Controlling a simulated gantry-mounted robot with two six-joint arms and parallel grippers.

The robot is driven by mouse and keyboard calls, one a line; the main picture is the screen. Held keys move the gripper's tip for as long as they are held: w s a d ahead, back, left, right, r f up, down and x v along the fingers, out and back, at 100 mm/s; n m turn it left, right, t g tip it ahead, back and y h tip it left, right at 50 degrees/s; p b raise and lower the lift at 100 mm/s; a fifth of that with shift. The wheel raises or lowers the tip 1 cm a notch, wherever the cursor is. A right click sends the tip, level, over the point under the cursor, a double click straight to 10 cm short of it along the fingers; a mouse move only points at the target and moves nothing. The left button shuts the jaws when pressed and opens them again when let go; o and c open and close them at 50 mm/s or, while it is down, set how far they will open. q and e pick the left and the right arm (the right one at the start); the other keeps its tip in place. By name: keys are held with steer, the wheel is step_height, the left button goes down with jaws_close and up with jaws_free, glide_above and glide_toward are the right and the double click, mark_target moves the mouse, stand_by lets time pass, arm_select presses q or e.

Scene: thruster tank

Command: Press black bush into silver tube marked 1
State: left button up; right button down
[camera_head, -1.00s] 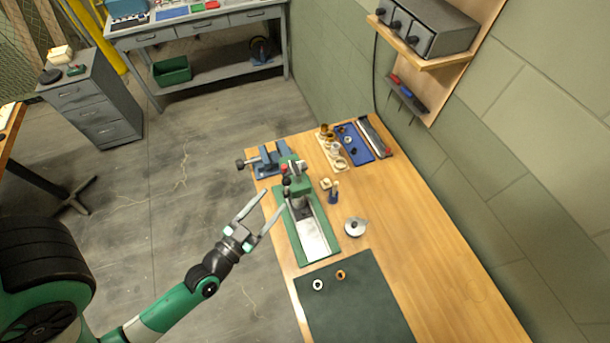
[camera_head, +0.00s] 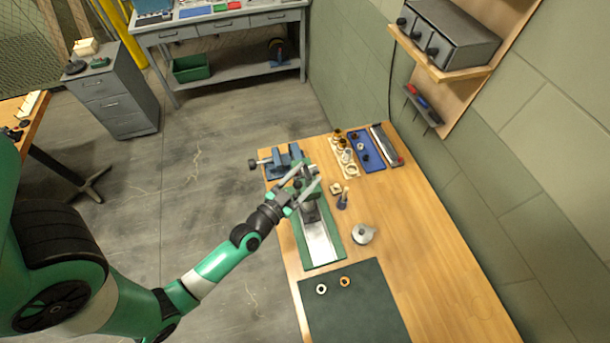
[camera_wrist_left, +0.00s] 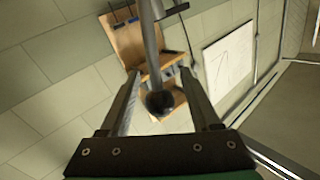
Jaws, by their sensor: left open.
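My open left gripper (camera_head: 307,176) is at the green press (camera_head: 308,192) on the bench, with its fingers over the top of the press. In the left wrist view, a grey bar ending in a black ball knob (camera_wrist_left: 160,103) shows between the spread fingers of the gripper (camera_wrist_left: 160,82). I cannot tell whether they touch it. A small white ring (camera_head: 321,289) and an orange ring (camera_head: 345,281) lie on the dark mat (camera_head: 370,315). I cannot make out the black bush or the silver tube marked 1. My right gripper is out of view.
A blue vise (camera_head: 285,157) stands at the bench's far left corner. A pale holder (camera_head: 340,158) with several small parts and a blue tray (camera_head: 374,163) stand at the back. The bench's right side is clear.

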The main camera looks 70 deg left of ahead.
arm_select(q)
steer(key=shift+c, duration=0.3)
jaws_close()
stand_by(1.1)
